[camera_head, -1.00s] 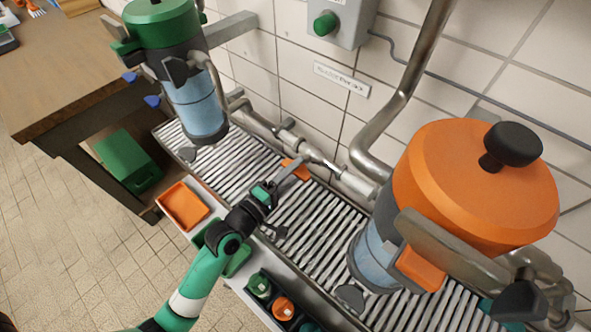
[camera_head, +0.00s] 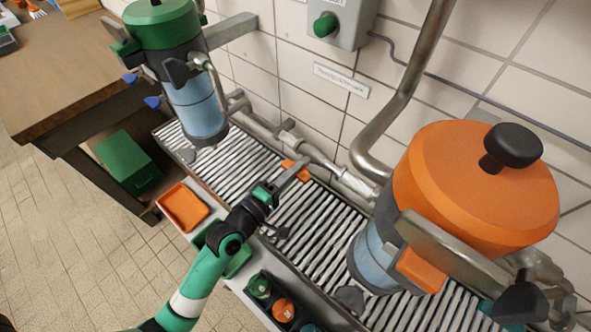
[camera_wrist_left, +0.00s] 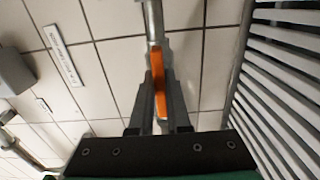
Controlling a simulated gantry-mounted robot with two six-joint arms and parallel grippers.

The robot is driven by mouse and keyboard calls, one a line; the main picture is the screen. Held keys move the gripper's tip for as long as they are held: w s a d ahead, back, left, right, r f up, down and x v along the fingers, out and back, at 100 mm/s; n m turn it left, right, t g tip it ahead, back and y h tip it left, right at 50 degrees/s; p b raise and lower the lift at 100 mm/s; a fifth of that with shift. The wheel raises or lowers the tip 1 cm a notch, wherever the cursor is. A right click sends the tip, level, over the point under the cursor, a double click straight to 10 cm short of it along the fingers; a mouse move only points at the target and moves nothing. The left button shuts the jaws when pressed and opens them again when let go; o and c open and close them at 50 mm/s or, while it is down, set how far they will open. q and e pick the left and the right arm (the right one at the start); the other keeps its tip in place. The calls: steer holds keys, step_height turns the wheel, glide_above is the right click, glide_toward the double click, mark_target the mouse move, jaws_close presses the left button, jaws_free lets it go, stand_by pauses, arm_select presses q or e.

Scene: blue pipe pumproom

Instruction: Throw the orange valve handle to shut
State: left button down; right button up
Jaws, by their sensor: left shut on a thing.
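The orange valve handle (camera_head: 288,164) sits on the grey metal pipe (camera_head: 318,158) that runs along the wall above the slatted drain grate. My left gripper (camera_head: 299,170) reaches across the grate and is shut on the handle, covering part of it. In the left wrist view the orange handle (camera_wrist_left: 158,78) stands between the two grey fingers (camera_wrist_left: 158,95), in line with the pipe end (camera_wrist_left: 153,20) above it in the picture. My right gripper does not show.
A large orange-lidded canister (camera_head: 470,185) stands at right, and a green-lidded canister (camera_head: 175,60) at back left. An orange tray (camera_head: 183,207) and a trough of bottles (camera_head: 270,295) lie along the front. The slatted grate (camera_head: 310,225) has bare areas.

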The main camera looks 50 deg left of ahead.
arm_select(q)
steer(key=shift+m, duration=0.4)
steer(key=m, duration=0.3)
steer(key=shift+m, duration=0.3)
steer(key=m, duration=0.4)
steer(key=shift+m+b, duration=0.3)
steer(key=m+b, duration=0.1)
steer(key=m, duration=0.3)
steer(key=shift+m, duration=0.3)
steer(key=m, duration=0.4)
steer(key=shift+b, duration=0.4)
steer(key=shift+m, duration=0.4)
steer(key=c, duration=0.9)
jaws_free()
steer(key=shift+s, duration=0.15)
